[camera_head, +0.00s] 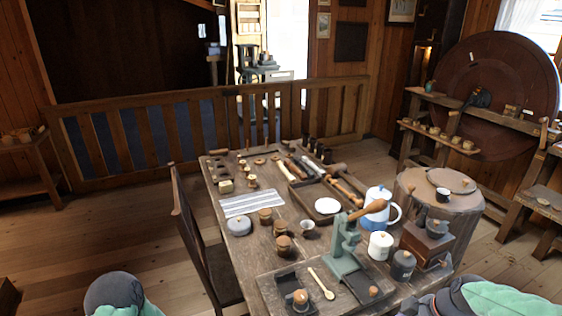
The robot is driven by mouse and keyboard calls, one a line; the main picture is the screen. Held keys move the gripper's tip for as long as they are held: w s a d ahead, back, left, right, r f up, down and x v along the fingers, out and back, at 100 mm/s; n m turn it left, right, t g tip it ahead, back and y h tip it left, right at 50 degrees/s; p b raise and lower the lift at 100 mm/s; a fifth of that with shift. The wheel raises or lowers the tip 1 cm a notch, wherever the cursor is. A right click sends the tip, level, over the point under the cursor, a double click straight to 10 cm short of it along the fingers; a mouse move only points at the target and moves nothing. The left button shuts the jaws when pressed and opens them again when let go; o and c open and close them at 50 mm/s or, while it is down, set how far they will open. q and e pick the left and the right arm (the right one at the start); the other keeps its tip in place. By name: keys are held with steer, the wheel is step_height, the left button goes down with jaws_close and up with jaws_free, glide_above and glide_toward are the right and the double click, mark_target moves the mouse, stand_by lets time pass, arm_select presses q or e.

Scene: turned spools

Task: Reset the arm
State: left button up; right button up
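Part of my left arm (120,296) shows at the bottom left, rounded dark grey with a green cover. It is over the floor, to the left of the table and apart from it. Part of my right arm (480,299) shows at the bottom right, also grey and green, in front of the near right corner of the table. Both grippers are outside the picture, so whether they are open or hold anything is hidden.
A wooden table (236,181) bears jars, a striped cloth (253,203), a green press (345,250), a blue-white pot (376,208) and a coffee grinder (427,243). A chair (190,233) stands at its left. A round stump (417,188) stands right.

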steer(key=s+a+f+m+g, duration=0.1)
steer(key=a+f+m, duration=0.1)
steer(key=a+f, duration=0.5)
steer(key=a+f+m, duration=0.3)
steer(key=a+f, duration=0.1)
steer(key=f, duration=0.7)
steer(key=s+a+f+m+g+p, duration=0.1)
steer(key=s+a+f+m, duration=0.3)
steer(key=s+a+f, duration=0.6)
steer(key=shift+s+f+m+y, duration=0.3)
steer(key=shift+s+f+m, duration=0.1)
steer(key=shift+s+f, duration=0.4)
